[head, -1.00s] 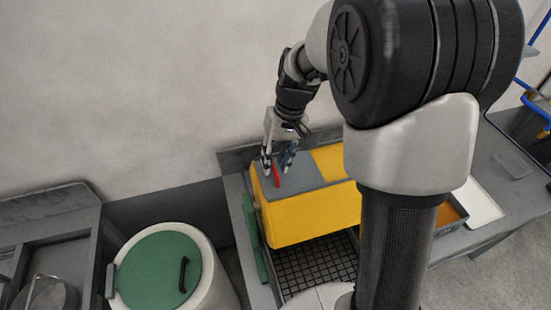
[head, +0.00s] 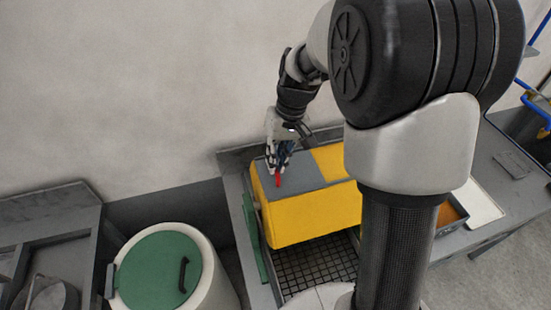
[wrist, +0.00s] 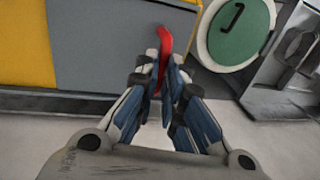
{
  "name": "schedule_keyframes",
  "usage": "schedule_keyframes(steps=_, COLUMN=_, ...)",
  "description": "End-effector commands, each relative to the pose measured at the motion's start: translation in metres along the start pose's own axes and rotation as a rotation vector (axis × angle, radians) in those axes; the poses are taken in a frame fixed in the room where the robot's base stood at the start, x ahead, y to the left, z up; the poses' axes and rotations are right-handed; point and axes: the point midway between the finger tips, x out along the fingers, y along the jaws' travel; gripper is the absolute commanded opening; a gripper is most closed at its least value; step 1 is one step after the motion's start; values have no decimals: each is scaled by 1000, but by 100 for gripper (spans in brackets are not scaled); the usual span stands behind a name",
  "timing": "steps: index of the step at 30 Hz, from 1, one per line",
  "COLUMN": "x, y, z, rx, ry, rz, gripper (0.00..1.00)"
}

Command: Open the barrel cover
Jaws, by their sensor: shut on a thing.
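The barrel (head: 226,288) is white and stands at the lower left in the head view. Its round green cover (head: 148,268) is on top and closed, with a black handle (head: 183,275) on its right part. The cover also shows at the upper right of the wrist view (wrist: 240,45). My gripper (head: 275,172) is away from the barrel, over the grey top of the yellow box. It is shut on a slim red piece (wrist: 165,42), whose end sticks out past the fingertips. I cannot tell whether the red piece is loose or fixed to the box.
The yellow box (head: 310,220) with grey and yellow top panels sits on the grey bench, behind a black grid tray (head: 310,272). A grey sink-like unit (head: 50,225) stands left of the barrel. The wall is close behind.

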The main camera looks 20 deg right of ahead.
Motion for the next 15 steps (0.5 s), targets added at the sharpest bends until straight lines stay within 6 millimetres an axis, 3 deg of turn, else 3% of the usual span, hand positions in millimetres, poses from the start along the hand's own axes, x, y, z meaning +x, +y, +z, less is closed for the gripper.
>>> schedule_keyframes(steps=9, x=-16, y=75, z=0, rx=4, ry=1, rz=2, gripper=0)
schedule_keyframes(steps=15, x=-22, y=110, z=0, rx=0, ry=1, rz=2, gripper=0)
